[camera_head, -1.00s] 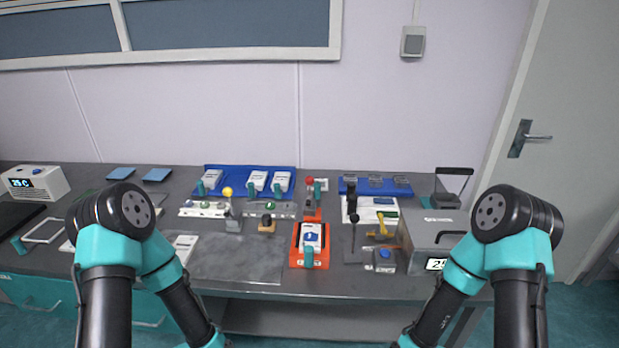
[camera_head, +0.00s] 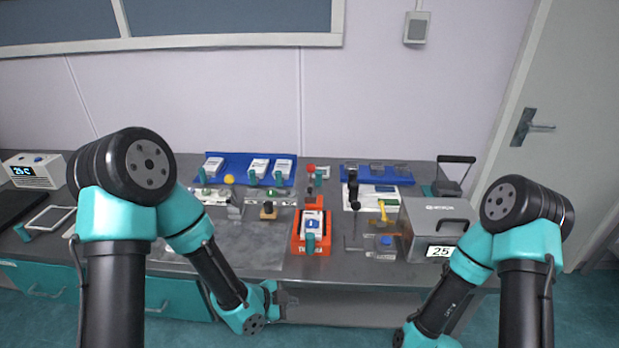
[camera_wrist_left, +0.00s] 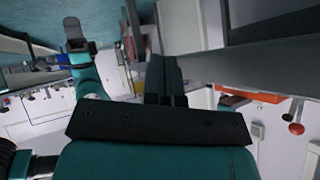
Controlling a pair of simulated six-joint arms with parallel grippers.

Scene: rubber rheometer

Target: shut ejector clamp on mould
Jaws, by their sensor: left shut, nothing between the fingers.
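An orange-red fixture (camera_head: 297,245) stands at the front middle of the bench. I cannot tell for sure which of these is the ejector clamp or the mould, nor the clamp's lever position. My left gripper (camera_head: 290,300) is shut and empty, in front of the bench edge and below the orange fixture, apart from it. Its dark fingers (camera_wrist_left: 165,85) show together in the left wrist view. My right gripper is hidden.
A grey box with a 25 display (camera_head: 438,232) stands right of the fixture. Near it are a yellow-handled tool (camera_head: 383,212) and a black-knobbed lever (camera_head: 354,202). Blue trays (camera_head: 235,163) are at the back. The steel plate (camera_head: 245,245) left of the fixture is mostly clear.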

